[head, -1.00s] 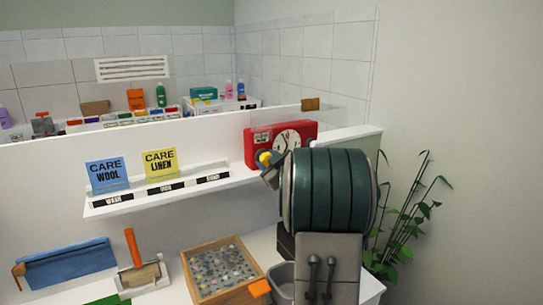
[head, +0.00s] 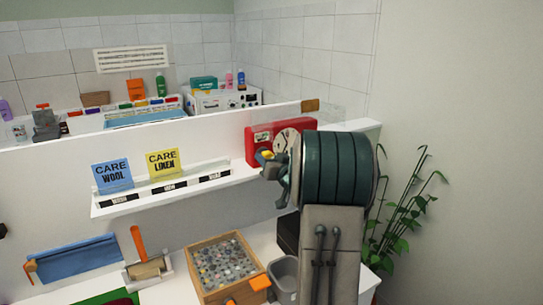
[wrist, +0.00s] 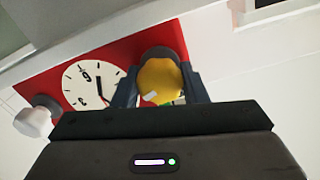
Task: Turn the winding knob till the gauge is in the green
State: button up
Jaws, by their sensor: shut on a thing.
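A red timer-like box (head: 255,133) stands at the right end of the white shelf. It has a round white dial (head: 287,139) with black marks and a dark hand; the dial (wrist: 86,85) is larger in the wrist view. The yellow winding knob (wrist: 160,80) sits between my gripper's fingers (wrist: 160,92), which are shut on it. In the head view, the knob (head: 264,155) shows at the tip of my gripper (head: 270,164). A small green patch shows below the knob in the wrist view. I cannot tell the gauge reading.
A pale round knob (wrist: 36,117) is beside the red box in the wrist view. Blue and yellow care cards (head: 113,175) stand on the shelf to the left. Below are a wooden tray (head: 211,290) of small pieces and a grey bin (head: 284,275). A plant (head: 405,210) stands right.

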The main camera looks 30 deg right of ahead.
jog(key=shift+f+m, duration=0.25)
jog(key=shift+m, duration=0.15)
jog(key=o, duration=0.9)
jog(key=shift+s, duration=0.1)
jog(key=shift+o, duration=0.4)
jog(key=shift+r, duration=0.15)
jog(key=s+b, duration=0.3)
jog(key=s, duration=1)
jog(key=shift+s+a, duration=0.4)
